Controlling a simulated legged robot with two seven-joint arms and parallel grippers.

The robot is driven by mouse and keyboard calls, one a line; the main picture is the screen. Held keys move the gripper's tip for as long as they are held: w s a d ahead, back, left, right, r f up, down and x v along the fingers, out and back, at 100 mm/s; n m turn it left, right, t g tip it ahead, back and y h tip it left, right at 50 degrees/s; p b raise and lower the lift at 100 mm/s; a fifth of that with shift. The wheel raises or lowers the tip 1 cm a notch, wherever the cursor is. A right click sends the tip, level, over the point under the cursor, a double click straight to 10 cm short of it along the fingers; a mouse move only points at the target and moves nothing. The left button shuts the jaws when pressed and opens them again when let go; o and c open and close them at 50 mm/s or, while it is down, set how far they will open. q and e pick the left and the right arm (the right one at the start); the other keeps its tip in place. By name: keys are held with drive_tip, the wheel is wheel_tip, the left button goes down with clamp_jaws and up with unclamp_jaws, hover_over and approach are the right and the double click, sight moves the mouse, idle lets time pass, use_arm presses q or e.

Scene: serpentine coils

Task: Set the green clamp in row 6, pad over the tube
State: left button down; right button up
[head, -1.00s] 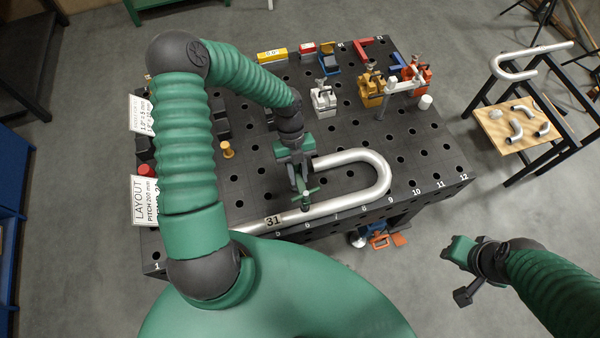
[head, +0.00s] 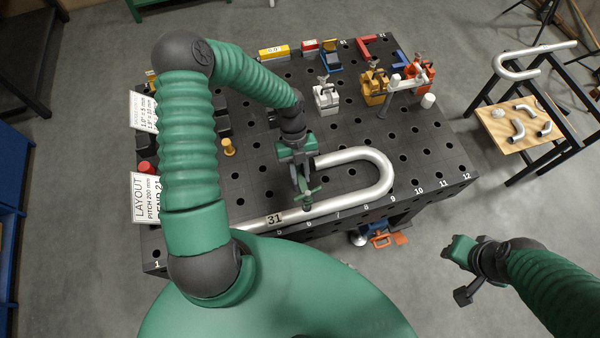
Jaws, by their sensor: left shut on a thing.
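The green clamp (head: 309,195) is at the near side of the black perforated table (head: 436,158), its arm and pad by the near leg of the silver U-shaped tube (head: 378,172). My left gripper (head: 298,160) is shut on the clamp from above and hides most of its body. I cannot tell whether the pad touches the tube. The clamp is close to the number 6 on the table's front edge. My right gripper (head: 461,252) hangs off the table at the lower right, apart from everything; its jaw gap is unclear.
White (head: 325,97), yellow (head: 374,86) and red-orange (head: 418,72) clamps stand at the back right of the table. A small yellow peg (head: 228,147) stands left of my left gripper. A wooden board with pipe elbows (head: 515,132) is off to the right.

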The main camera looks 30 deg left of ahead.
use_arm(q)
drive_tip(key=c, duration=1.2)
unclamp_jaws()
drive_tip(key=shift+d, duration=0.1)
drive_tip(key=shift+o, duration=0.2)
